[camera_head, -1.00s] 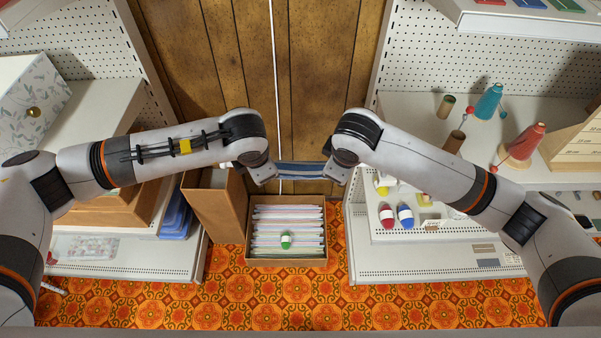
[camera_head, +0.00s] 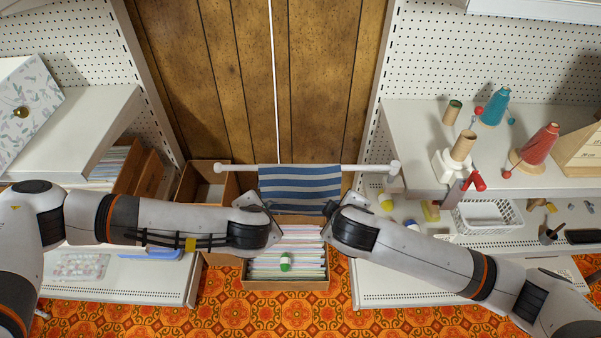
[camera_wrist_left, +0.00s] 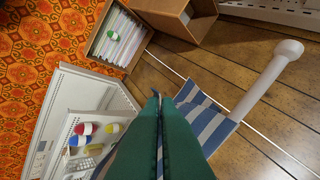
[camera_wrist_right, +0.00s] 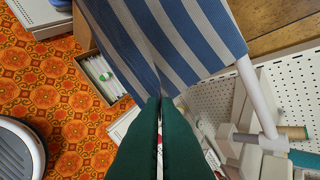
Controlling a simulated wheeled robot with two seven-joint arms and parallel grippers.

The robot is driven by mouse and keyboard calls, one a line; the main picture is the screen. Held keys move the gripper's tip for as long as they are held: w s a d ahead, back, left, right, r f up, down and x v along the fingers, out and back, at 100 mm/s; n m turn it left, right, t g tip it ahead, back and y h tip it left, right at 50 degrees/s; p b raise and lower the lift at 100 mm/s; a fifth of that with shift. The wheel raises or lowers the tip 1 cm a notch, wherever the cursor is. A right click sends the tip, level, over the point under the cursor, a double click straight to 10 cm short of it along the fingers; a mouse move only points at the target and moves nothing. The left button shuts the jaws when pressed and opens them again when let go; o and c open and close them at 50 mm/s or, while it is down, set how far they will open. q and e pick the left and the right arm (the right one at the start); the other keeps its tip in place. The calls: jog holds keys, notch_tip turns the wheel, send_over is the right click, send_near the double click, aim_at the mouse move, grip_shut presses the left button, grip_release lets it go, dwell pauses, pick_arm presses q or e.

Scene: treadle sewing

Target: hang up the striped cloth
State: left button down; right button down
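The blue-and-white striped cloth (camera_head: 300,186) is spread across the middle of a white horizontal rail (camera_head: 240,168) and covers it there. Both rail ends stay bare. How much cloth hangs behind the rail is hidden. My left gripper (camera_head: 270,207) is at the cloth's lower left corner, and my right gripper (camera_head: 331,208) at its lower right corner. In the left wrist view the green fingers (camera_wrist_left: 160,96) are together with cloth (camera_wrist_left: 208,122) at the tips. In the right wrist view the fingers (camera_wrist_right: 159,98) are also together, with cloth (camera_wrist_right: 165,40) at the tips.
An open box of files (camera_head: 286,278) with a green-and-white spool stands on the floor below the cloth. A cardboard box (camera_head: 205,188) is beside it. White shelves flank both sides; the right one holds cones of thread (camera_head: 492,107) and a white basket (camera_head: 488,217).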

pick_arm(q)
jog(key=shift+a+f+t+b, duration=0.3)
jog(key=shift+f+b, duration=0.25)
jog(key=shift+f, duration=0.15)
pick_arm(e)
jog(key=shift+f+t, duration=0.3)
jog(key=shift+f, duration=0.4)
pick_arm(q)
jog(key=shift+f, duration=0.1)
jog(key=c, duration=1.4)
grip_release()
pick_arm(e)
jog(key=c, duration=1.4)
grip_release()
pick_arm(q)
jog(key=shift+d, duration=0.1)
jog(key=shift+s, duration=0.15)
pick_arm(e)
jog(key=shift+s, duration=0.15)
